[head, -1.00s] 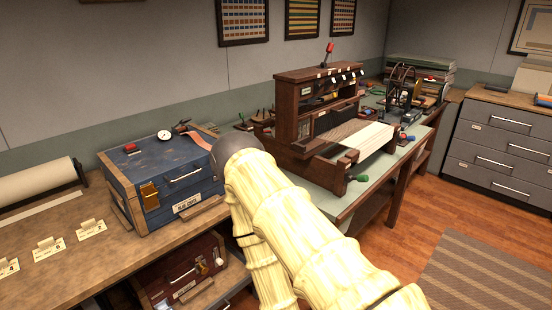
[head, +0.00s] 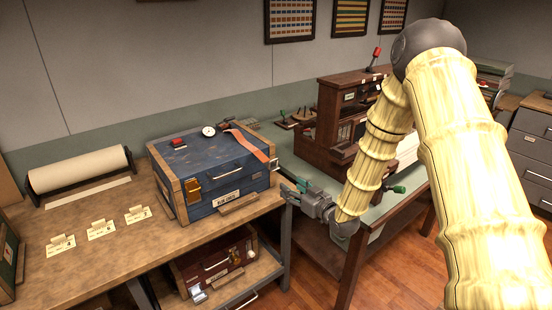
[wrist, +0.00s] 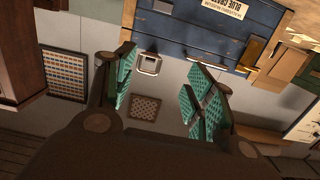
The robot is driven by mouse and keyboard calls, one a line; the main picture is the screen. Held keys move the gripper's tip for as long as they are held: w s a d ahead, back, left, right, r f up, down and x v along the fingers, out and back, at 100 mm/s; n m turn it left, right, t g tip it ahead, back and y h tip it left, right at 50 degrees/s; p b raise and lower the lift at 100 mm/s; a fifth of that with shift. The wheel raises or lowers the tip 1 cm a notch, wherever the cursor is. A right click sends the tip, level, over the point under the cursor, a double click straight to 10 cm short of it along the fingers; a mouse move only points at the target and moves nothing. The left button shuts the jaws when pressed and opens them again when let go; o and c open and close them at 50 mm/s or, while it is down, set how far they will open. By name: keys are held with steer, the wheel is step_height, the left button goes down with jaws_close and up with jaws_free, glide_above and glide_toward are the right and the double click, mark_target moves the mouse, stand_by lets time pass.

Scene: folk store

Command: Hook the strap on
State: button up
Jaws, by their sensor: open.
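An orange-red strap (head: 250,142) lies across the right end of the lid of the blue chest (head: 240,196), its front end reaching the lid's edge. The chest has a brass catch (head: 194,187) at its front left. My gripper (head: 288,188) is just right of the chest's front, below the strap. In the wrist view my gripper (wrist: 162,92) is open, with nothing between its teal pads. That view is upside down, with the chest (wrist: 200,25) at the top. A pale metal square piece (wrist: 149,64) hangs at its edge; I cannot tell if it belongs to the strap.
A round gauge (head: 208,131) and a red block (head: 178,142) sit on the lid. Tagged cards (head: 100,231) and a paper roll (head: 78,170) lie left on the bench. A dark red chest (head: 217,265) is below. A wooden loom (head: 335,120) stands right, close to my arm.

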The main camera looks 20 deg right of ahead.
steer(key=w+a+r+p, duration=0.1)
steer(key=w+r+p, duration=0.1)
steer(key=w, duration=0.4)
steer(key=w+a+r+t+p, duration=0.1)
steer(key=w+r+p, duration=0.1)
steer(key=w, duration=0.3)
steer(key=shift+w+a+n+y, duration=0.3)
steer(key=shift+w+a, duration=0.05)
steer(key=shift+r, duration=0.1)
